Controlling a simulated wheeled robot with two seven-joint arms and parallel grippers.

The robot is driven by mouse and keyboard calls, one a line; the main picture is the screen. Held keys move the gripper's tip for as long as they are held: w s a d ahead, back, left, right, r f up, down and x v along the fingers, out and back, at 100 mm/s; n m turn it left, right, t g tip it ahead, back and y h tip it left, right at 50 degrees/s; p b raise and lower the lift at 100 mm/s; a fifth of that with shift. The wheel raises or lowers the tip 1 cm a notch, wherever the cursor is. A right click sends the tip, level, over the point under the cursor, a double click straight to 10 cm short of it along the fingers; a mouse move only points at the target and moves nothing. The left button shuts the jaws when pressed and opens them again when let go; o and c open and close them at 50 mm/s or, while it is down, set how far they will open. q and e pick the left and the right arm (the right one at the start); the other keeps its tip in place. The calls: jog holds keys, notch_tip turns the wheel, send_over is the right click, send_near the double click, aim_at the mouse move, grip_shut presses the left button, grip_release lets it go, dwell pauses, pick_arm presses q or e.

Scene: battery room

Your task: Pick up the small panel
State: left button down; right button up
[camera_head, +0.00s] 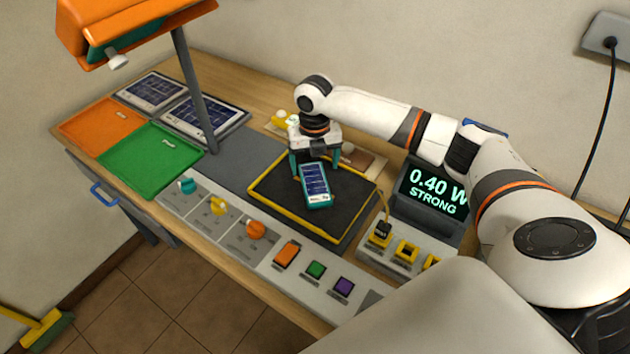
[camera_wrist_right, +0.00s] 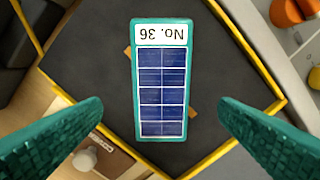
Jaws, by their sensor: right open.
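The small panel (camera_head: 315,184) has blue cells, a teal frame and a white label. It lies on the dark mat with a yellow edge (camera_head: 266,213). In the right wrist view the panel (camera_wrist_right: 162,85) carries the label "No. 36", upside down. My right gripper (camera_head: 315,165) is above the panel, pointing down. In the right wrist view its teal fingers (camera_wrist_right: 160,125) are open, one on each side of the panel, with gaps between. My left gripper is not in view.
A display (camera_head: 435,190) reads "0.40 W STRONG" beside the mat. Yellow sockets (camera_head: 405,250) stand below it. An orange tray (camera_head: 100,127) and a green tray (camera_head: 150,160) are at the left. A lamp (camera_head: 135,25) overhangs two larger panels (camera_head: 205,117).

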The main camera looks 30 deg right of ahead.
aim_at(315, 182)
jog(key=f, duration=0.1)
jog(key=f+p, duration=0.1)
jog(key=f, duration=0.1)
jog(key=f+p, duration=0.1)
jog(key=shift+s+a+f, duration=0.15)
jog(key=shift+s+a, duration=0.1)
jog(key=shift+s, duration=0.15)
jog(key=shift+f, duration=0.45)
jog(key=shift+c, duration=0.2)
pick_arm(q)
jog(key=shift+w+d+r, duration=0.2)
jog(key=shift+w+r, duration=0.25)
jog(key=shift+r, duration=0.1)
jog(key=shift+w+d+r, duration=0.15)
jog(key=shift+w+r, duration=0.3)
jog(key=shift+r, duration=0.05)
pick_arm(e)
jog(key=shift+w, duration=0.1)
jog(key=c, duration=1.1)
